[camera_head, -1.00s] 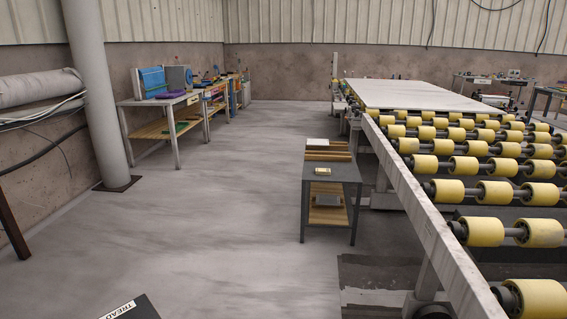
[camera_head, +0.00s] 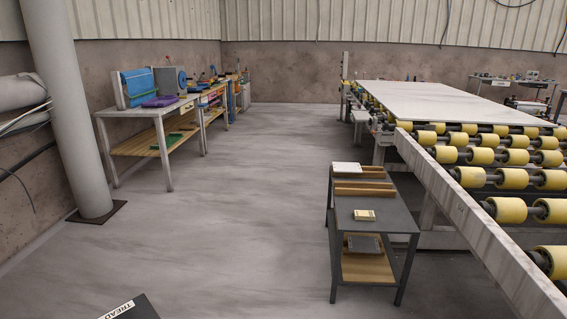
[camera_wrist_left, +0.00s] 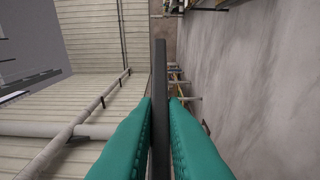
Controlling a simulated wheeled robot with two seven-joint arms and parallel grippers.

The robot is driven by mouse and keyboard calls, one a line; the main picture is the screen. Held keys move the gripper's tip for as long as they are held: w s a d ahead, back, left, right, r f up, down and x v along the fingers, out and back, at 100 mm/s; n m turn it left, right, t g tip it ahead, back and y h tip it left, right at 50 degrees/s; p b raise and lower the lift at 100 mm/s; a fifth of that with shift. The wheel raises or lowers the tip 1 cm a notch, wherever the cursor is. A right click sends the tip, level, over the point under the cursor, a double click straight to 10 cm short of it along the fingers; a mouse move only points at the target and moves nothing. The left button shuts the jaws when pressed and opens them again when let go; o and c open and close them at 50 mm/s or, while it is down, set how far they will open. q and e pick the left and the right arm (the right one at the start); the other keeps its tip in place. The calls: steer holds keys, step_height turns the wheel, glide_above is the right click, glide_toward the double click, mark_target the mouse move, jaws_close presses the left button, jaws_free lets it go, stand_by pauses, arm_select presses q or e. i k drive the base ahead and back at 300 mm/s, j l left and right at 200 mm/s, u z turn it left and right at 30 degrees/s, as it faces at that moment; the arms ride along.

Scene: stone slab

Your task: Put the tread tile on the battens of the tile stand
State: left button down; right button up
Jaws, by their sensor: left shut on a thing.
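The tread tile (camera_head: 130,308) is a dark slab with a white label reading TREAD, partly in view at the bottom left of the head view. In the left wrist view the tile (camera_wrist_left: 160,95) shows edge-on as a dark bar. My left gripper (camera_wrist_left: 160,130), with teal fingers, is shut on it. The tile stand seems to be the wooden battens (camera_head: 364,188) on top of a small grey table (camera_head: 395,220), ahead and to the right, apart from the tile. A white piece (camera_head: 346,168) lies at the far batten. My right gripper is not in view.
A small pale block (camera_head: 364,215) lies on the grey table's near part. A roller conveyor (camera_head: 480,220) runs along the right. Workbenches (camera_head: 150,110) and a grey column (camera_head: 75,120) stand at the left. The floor (camera_head: 220,200) between is clear.

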mark_target(356, 183)
steer(key=i, duration=1.95)
steer(key=i+z, duration=0.1)
steer(key=i, duration=0.5)
steer(key=i+j+z, duration=0.1)
steer(key=i, duration=0.45)
steer(key=i+j+z, duration=0.1)
steer(key=i, duration=0.45)
steer(key=i+j+z, duration=0.1)
steer(key=z, duration=1.45)
